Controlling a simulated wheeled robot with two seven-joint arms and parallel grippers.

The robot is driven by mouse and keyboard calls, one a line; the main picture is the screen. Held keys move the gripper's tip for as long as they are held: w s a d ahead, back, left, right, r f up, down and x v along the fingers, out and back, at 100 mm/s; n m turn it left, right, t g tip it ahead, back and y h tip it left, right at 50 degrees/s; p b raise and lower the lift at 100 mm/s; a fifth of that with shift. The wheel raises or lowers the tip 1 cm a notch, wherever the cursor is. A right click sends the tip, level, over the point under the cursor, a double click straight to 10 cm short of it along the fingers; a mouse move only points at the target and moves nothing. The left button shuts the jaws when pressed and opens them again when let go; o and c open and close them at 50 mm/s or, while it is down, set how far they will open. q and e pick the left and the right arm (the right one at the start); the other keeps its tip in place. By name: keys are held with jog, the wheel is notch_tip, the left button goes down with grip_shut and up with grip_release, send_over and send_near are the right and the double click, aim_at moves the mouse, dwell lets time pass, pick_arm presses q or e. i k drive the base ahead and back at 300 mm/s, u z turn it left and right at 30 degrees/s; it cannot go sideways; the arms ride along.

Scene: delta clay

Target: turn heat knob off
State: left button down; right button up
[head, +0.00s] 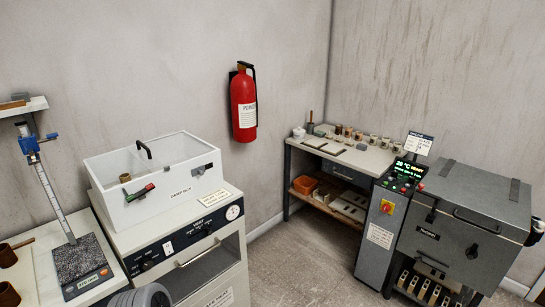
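No knob is legibly marked as the heat knob. A black control panel (190,243) runs along the front of a white cabinet (118,240) at left centre. It carries small dark knobs, one near its left end (147,265), and a white switch (168,247); their settings are too small to read.
A grey lidded oven-like box (465,235) stands beside the pedestal. A workbench (340,155) with small pots is in the corner. A white open-topped box (155,170) sits on the cabinet. A red extinguisher (243,100) hangs on the wall. Floor (300,265) between is clear.

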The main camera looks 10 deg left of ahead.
aim_at(146, 263)
jog(key=z, duration=0.35)
jog(key=k, duration=0.2)
jog(key=u, duration=1.55)
